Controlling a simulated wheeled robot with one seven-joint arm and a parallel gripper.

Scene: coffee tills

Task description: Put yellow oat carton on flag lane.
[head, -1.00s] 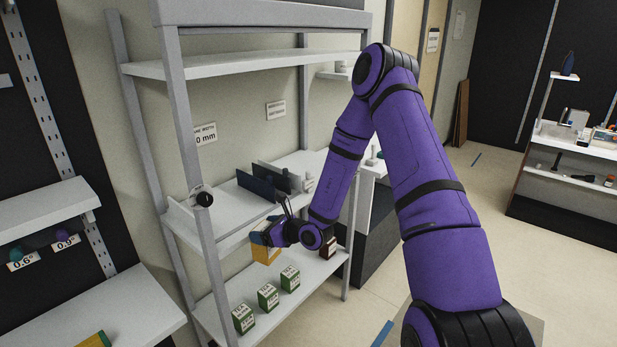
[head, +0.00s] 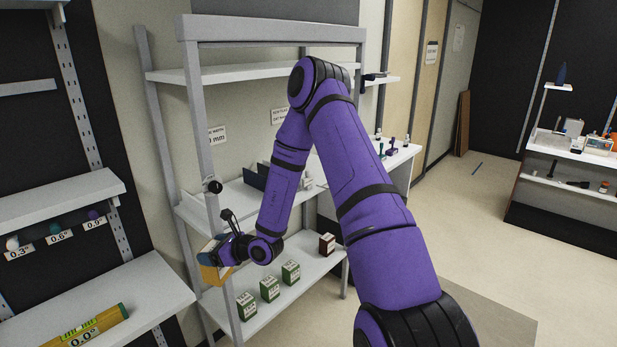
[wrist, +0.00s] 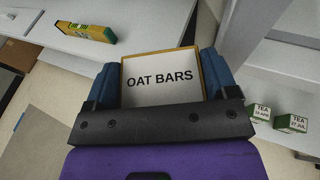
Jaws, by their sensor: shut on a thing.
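The yellow oat carton (head: 210,273) is held in my gripper (head: 220,252), beside the left front post of the grey rack. In the wrist view the carton (wrist: 160,83) shows a white face reading "OAT BARS" with yellow edges, between the two blue fingers of my gripper (wrist: 162,75). My gripper is shut on it, clear of any shelf. I cannot pick out a flag lane by any flag. A yellow and green box (head: 85,330) lies on the lower white shelf at the left; it also shows in the wrist view (wrist: 86,32).
Several green tea boxes (head: 269,288) and a dark brown box (head: 327,244) stand on the rack's lower shelf (head: 258,318). The rack post (head: 205,160) is close to my gripper. The left lower shelf (head: 150,298) has bare room right of the lying box.

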